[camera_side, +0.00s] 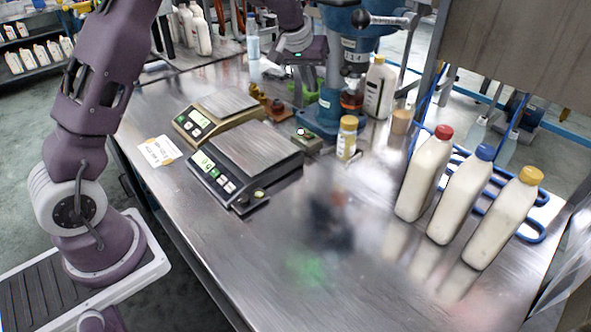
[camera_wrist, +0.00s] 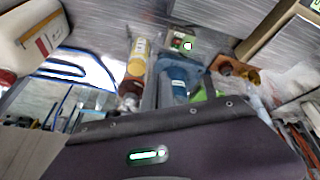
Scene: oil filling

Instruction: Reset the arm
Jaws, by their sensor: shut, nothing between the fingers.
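The hand of my gripper (camera_side: 300,88) is raised at the back of the metal workbench (camera_side: 270,255), just left of the blue press (camera_side: 322,108), in the side view. It is shut and empty. Its fingers are small and hard to make out there. In the wrist view, a dark purple part of my arm with a green light fills the bottom. The press and a yellow-labelled bottle (camera_wrist: 138,58) show beyond it. That bottle (camera_side: 347,138) stands upright on the bench in the side view, apart from my gripper.
Two scales, the nearer (camera_side: 245,160) and the farther (camera_side: 218,115), stand left of centre. Three large bottles with red (camera_side: 425,178), blue (camera_side: 460,195) and yellow (camera_side: 503,220) caps stand at the right. A paper label (camera_side: 158,151) lies at the left. The front middle is blurred.

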